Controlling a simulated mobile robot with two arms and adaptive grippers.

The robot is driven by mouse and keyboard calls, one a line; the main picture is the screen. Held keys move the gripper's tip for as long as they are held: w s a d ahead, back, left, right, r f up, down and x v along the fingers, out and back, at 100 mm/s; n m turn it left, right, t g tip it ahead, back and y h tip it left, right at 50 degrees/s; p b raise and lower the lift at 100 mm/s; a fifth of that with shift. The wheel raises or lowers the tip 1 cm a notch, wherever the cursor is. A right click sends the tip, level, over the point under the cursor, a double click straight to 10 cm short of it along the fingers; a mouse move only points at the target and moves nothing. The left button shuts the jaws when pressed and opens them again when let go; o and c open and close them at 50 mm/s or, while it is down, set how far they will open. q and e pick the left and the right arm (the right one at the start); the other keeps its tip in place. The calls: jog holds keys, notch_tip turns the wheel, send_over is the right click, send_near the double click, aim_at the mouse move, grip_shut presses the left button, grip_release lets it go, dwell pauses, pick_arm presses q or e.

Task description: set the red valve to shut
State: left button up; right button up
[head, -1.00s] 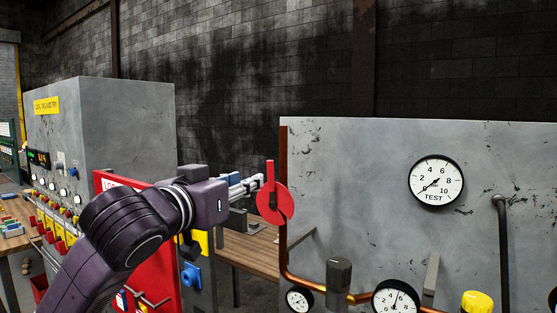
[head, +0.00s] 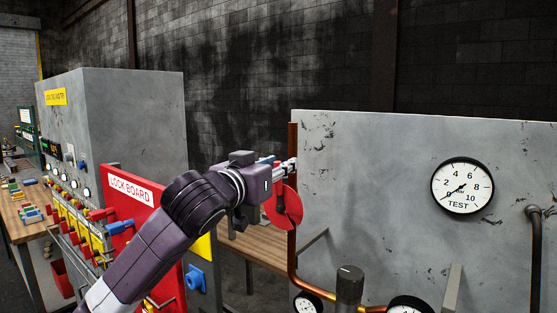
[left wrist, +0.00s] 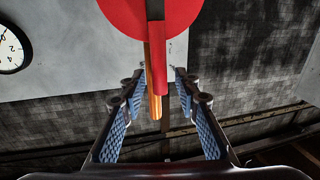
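The red valve (head: 289,212) is a round red disc with a straight red lever, beside the upright copper pipe at the left edge of the grey panel. My left gripper (head: 289,167) is at its upper part and hides most of the lever in the head view. In the left wrist view, the valve disc (left wrist: 150,14) is at the top and its lever points in between the fingers of my left gripper (left wrist: 160,74). The fingers are open, with a gap on each side of the lever; I see no clear contact. My right gripper is not in view.
The grey panel (head: 390,180) carries a TEST gauge (head: 462,186) and a dark pipe. The copper pipe (head: 292,240) runs close to the valve. A red lock board (head: 130,188) stands left, close to my left arm. A wooden table (head: 258,243) is behind.

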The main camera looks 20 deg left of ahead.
pick_arm(q)
jog(key=shift+s+r, duration=0.1)
jog(key=shift+c, duration=0.4)
grip_shut()
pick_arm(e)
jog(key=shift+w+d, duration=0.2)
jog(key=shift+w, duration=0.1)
